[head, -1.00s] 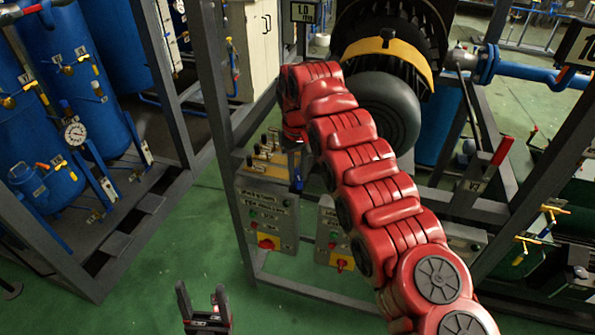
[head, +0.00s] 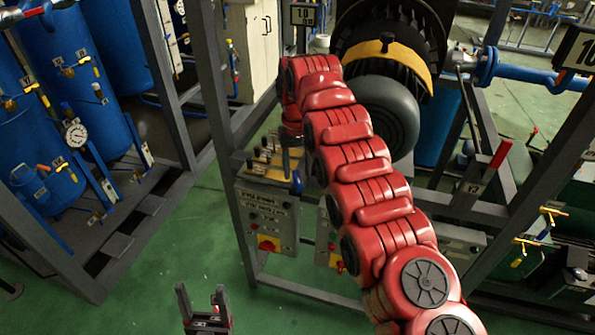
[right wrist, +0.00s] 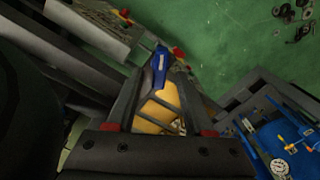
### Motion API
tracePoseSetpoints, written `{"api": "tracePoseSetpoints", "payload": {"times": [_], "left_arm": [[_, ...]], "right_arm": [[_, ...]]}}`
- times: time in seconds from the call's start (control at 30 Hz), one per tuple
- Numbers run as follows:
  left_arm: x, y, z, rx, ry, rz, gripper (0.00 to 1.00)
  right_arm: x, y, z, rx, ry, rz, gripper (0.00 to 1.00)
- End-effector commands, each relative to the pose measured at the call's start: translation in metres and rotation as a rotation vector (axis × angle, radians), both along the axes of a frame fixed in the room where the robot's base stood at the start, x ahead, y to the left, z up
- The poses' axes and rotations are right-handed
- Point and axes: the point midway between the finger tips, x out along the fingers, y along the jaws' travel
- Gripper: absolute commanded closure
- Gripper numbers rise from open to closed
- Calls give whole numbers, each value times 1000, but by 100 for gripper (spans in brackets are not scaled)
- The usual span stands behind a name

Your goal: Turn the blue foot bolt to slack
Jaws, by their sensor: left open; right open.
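The blue foot bolt (right wrist: 157,66) shows in the right wrist view as a blue handle-like piece beside a yellow part (right wrist: 160,108). In the head view a small blue piece (head: 297,182), seemingly the same bolt, sits at the right end of the bracket above the control box. My right gripper (right wrist: 166,72) is open, with its fingers on either side of the blue and yellow parts; contact cannot be told. In the head view the red right arm hides most of it. My left gripper (head: 203,291) is open and empty, low over the green floor.
A grey control box (head: 267,217) with a red-yellow switch hangs on the dark frame (head: 222,150) near the bolt. A row of small knobs (head: 263,153) stands on its top left. Blue tanks (head: 45,100) stand at left. Green floor between is clear.

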Motion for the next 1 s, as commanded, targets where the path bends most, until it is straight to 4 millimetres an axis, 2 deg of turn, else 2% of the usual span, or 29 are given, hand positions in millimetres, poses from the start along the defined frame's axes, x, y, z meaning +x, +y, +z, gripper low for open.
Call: {"api": "tracePoseSetpoints", "payload": {"times": [0.03,0.1,0.6,0.8,1.0], "left_arm": [[0,0,6,0,0,0,32],[0,0,31,0,0,0,32],[0,0,127,0,0,0,32],[0,0,145,0,0,0,32],[0,0,148,0,0,0,32]], "right_arm": [[-1,3,12,2,-2,3,48],[0,0,35,1,-1,0,48],[-1,0,131,1,2,1,48],[0,0,149,1,1,1,48],[0,0,152,1,0,1,48]]}}
